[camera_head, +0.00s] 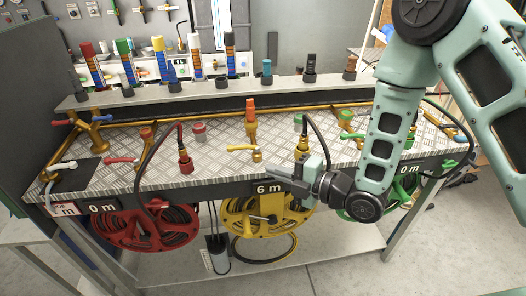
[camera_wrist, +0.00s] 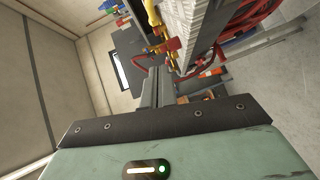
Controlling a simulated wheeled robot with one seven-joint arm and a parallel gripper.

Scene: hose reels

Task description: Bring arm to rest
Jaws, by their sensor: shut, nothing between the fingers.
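My gripper (camera_head: 270,173) is in front of the bench's front edge, near the "6 m" sign, with its fingers pointing left. In the wrist view its fingers (camera_wrist: 155,88) are together and hold nothing. My arm comes in from the upper right and bends down to the wrist. The yellow hose reel (camera_head: 235,222) hangs under the bench, below my gripper. The red hose reel (camera_head: 125,232) hangs to its left. The green hose reel (camera_head: 408,187) is to the right, partly hidden by my arm.
The metal-plate bench top (camera_head: 222,170) carries valves, taps and hoses. A raised shelf (camera_head: 215,92) behind holds several coloured nozzles. A black hose with a red fitting (camera_head: 185,163) stands left of my gripper. The floor (camera_head: 345,278) in front is clear.

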